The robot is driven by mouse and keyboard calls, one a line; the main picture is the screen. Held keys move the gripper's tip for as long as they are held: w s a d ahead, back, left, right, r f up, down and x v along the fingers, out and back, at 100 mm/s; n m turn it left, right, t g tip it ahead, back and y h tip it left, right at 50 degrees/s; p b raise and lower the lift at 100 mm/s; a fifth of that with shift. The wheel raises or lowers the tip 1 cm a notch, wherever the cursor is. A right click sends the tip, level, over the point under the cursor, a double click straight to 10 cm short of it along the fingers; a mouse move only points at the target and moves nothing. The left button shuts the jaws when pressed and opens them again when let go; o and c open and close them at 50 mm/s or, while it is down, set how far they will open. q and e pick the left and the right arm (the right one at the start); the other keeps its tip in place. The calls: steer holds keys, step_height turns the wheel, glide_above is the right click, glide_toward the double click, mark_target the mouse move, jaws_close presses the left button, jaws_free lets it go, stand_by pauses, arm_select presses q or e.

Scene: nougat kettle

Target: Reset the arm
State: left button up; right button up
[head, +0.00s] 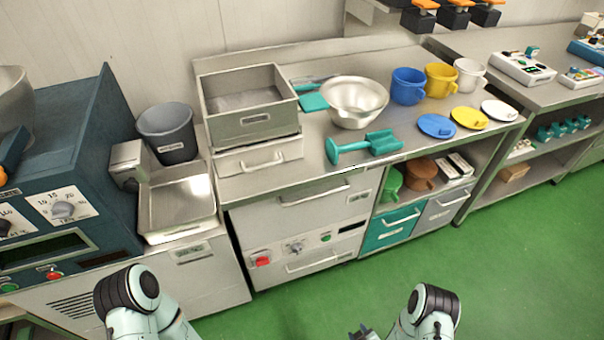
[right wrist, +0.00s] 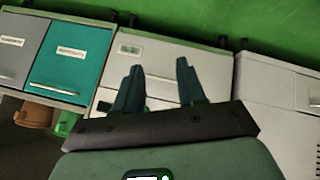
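My right arm (head: 425,310) is at the bottom of the head view, held low in front of the counter over the green floor. The tips of my right gripper (head: 362,333) just show at the bottom edge. In the right wrist view my right gripper (right wrist: 156,80) has its two dark fingers apart with nothing between them. My left arm (head: 135,300) shows at the bottom left of the head view, but its gripper is out of frame.
A steel counter holds a metal bin (head: 250,125), a bowl (head: 355,103), a teal scoop (head: 365,146), coloured pails and lids. A blue-grey machine (head: 75,150) stands at the left. Drawers (head: 310,210) face me. The green floor (head: 520,270) at the right is clear.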

arm_select(q)
step_height(320, 180, down, 5)
steer(key=w+b, duration=0.2)
steer(key=b, duration=0.2)
arm_select(e)
steer(key=s+a+r+m+g+y, duration=0.1)
steer(key=s+a+r+m+g, duration=0.25)
steer(key=s+m, duration=0.3)
steer(key=s+a+r+m+g+y, duration=0.1)
steer(key=s+a+r+m+g, duration=0.1)
steer(key=s+m+g, duration=0.45)
arm_select(q)
step_height(320, 180, up, 14)
steer(key=s+p, duration=0.1)
steer(key=p, duration=1.3)
steer(key=shift+d+r+p, duration=0.2)
steer(key=shift+r+p, duration=0.05)
steer(key=shift+p, duration=0.05)
arm_select(e)
steer(key=s+a+r+n+t, duration=0.1)
steer(key=s+r, duration=0.3)
steer(key=r, duration=1)
steer(key=shift+a+r, duration=0.15)
steer(key=shift+r, duration=0.15)
arm_select(q)
steer(key=shift+s, duration=0.2)
arm_select(e)
steer(key=shift+s, duration=0.15)
